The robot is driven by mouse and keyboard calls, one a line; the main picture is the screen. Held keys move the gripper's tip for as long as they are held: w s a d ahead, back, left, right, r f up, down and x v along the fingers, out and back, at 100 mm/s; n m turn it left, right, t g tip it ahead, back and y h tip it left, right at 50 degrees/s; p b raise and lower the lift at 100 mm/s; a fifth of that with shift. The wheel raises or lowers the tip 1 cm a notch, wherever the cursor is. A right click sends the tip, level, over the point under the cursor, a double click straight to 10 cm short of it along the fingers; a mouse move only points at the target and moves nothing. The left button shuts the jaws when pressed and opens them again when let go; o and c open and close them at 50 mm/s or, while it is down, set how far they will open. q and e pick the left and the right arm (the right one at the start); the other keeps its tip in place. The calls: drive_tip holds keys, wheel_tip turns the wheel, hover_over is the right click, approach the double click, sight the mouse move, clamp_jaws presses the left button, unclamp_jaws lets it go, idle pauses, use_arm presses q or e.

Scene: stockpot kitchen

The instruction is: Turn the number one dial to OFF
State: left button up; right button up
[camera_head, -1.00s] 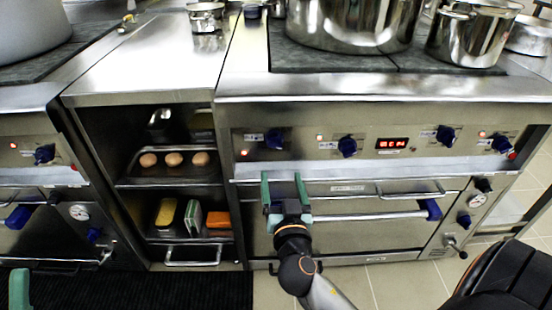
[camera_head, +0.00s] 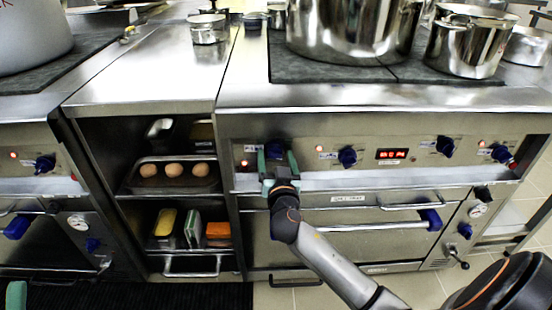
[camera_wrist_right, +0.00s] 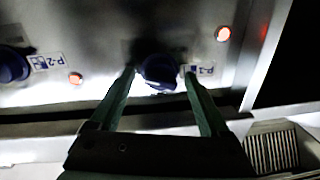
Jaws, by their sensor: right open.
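The number one dial, a dark blue knob (camera_head: 274,147), is the leftmost on the steel stove's front panel. It also shows in the right wrist view (camera_wrist_right: 160,70), beside a label reading P-1. My right gripper (camera_head: 277,158) is open in front of it. In the right wrist view its green fingers (camera_wrist_right: 159,78) stand on either side of the knob, tips at or close to it. I cannot tell whether they touch it, and the knob's pointer is too dark to read. A green tip of my left gripper (camera_head: 16,293) shows at the lower left edge.
A second blue dial (camera_head: 347,156), a red display (camera_head: 391,154) and more dials line the panel. An oven handle (camera_head: 375,225) runs below. Shelves with an egg tray (camera_head: 172,185) are to the left. A large pot (camera_head: 355,30) stands on the stove.

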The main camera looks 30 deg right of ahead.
clamp_jaws()
idle(0.6)
